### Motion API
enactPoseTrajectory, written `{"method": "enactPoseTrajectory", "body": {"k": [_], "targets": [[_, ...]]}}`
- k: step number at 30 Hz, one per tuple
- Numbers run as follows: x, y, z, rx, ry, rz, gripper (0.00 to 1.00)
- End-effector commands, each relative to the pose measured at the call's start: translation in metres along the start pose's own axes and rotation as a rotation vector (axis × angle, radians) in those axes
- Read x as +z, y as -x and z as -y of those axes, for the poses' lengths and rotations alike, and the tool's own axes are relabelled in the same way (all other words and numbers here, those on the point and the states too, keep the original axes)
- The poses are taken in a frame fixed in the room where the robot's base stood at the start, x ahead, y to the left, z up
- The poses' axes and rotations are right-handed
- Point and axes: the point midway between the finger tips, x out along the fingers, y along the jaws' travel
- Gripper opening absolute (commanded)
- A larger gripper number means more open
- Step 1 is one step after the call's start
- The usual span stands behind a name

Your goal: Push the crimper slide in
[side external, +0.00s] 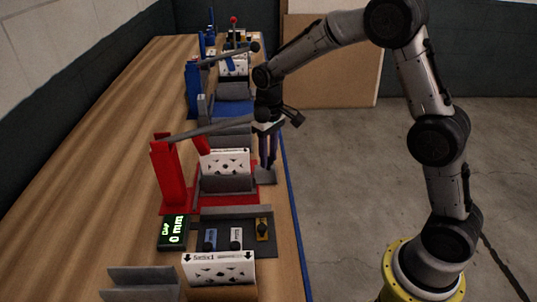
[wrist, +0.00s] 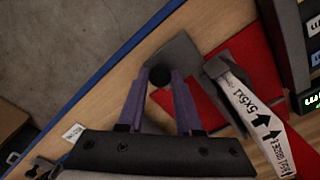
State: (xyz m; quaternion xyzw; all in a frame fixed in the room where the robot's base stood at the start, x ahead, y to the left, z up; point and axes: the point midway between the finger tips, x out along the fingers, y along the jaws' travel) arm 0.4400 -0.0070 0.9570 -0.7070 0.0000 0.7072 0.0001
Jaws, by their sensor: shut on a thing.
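The red crimper (side external: 171,175) stands on the table with a long grey lever (side external: 213,127) over it. A white filter box (side external: 224,163) sits upright in its grey holder (side external: 226,185); the box also shows in the wrist view (wrist: 255,112). The grey slide (side external: 265,175) is at the crimper's right side, near the table edge, and its plate shows in the wrist view (wrist: 184,58). My gripper (side external: 267,163) points down at the slide.
A small display (side external: 173,232) reads "GAP 0 mm". In front are a dark tray (side external: 236,239) with small blocks, another white box (side external: 219,268) and a grey bracket (side external: 141,281). A blue station (side external: 193,90) stands behind. The table's left side is clear.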

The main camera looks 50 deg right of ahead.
Motion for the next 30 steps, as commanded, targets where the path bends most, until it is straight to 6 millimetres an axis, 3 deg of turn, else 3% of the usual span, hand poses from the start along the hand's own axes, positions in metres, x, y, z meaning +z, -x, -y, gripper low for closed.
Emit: {"method": "enactPoseTrajectory", "body": {"k": [14,23,24,29,30], "targets": [[0.026,0.002,0.028,0.0,0.002,-0.003,0.0],[0.03,0.001,0.031,-0.003,0.0,0.002,0.0],[0.03,0.001,0.031,-0.004,0.0,0.003,0.36],[0.03,0.001,0.03,-0.003,0.0,0.003,0.64],[0.03,0.001,0.03,-0.002,0.0,0.002,0.64]]}}
